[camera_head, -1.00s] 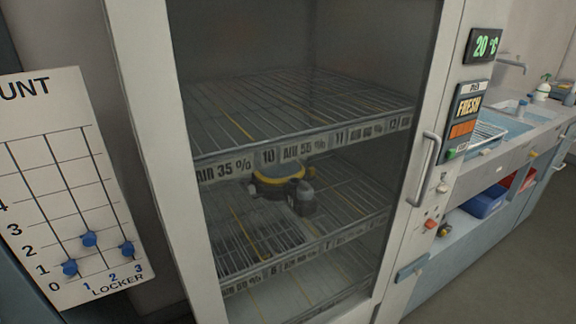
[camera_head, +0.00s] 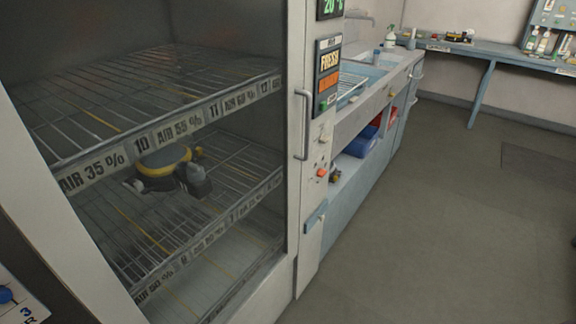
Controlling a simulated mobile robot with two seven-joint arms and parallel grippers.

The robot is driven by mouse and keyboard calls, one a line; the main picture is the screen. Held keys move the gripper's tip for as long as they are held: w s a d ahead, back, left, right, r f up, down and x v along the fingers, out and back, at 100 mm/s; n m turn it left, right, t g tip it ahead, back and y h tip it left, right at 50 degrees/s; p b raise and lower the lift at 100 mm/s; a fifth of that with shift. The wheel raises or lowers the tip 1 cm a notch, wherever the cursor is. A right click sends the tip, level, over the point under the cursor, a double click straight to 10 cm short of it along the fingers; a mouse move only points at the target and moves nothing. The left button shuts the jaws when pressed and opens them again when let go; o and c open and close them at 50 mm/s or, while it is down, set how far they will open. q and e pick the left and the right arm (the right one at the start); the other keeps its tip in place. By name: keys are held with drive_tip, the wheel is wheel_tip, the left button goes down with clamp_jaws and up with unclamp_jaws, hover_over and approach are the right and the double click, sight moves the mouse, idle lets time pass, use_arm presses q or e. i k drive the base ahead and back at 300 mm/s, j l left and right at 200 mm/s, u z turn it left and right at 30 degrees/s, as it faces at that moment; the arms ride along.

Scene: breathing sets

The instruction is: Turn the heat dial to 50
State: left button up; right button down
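The drying cabinet (camera_head: 304,250) stands at the left with its glass door, and a narrow control strip runs down its right side. A green temperature display (camera_head: 330,8) at the top of the strip reads 20 and is cut off by the picture's edge. Below it is a panel with a "FRESH" label (camera_head: 329,61) and an orange field. Lower down are a small pale knob (camera_head: 323,138) and an orange-red control (camera_head: 322,172). I cannot tell which of these is the heat dial, and no dial scale is readable. Neither of my grippers is in view.
A door handle (camera_head: 303,124) and a blue latch (camera_head: 315,216) stick out from the cabinet. A yellow-and-black breathing set part (camera_head: 164,163) lies on a wire shelf inside. A sink counter (camera_head: 372,98) stands beyond the cabinet. The grey floor (camera_head: 440,220) at the right is clear.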

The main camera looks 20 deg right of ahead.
sight(320, 174)
drive_tip(key=i+l+u, duration=0.1)
drive_tip(key=l, duration=0.25)
drive_tip(key=i+l, duration=0.25)
drive_tip(key=i+l+u, duration=0.15)
drive_tip(key=l, duration=0.3)
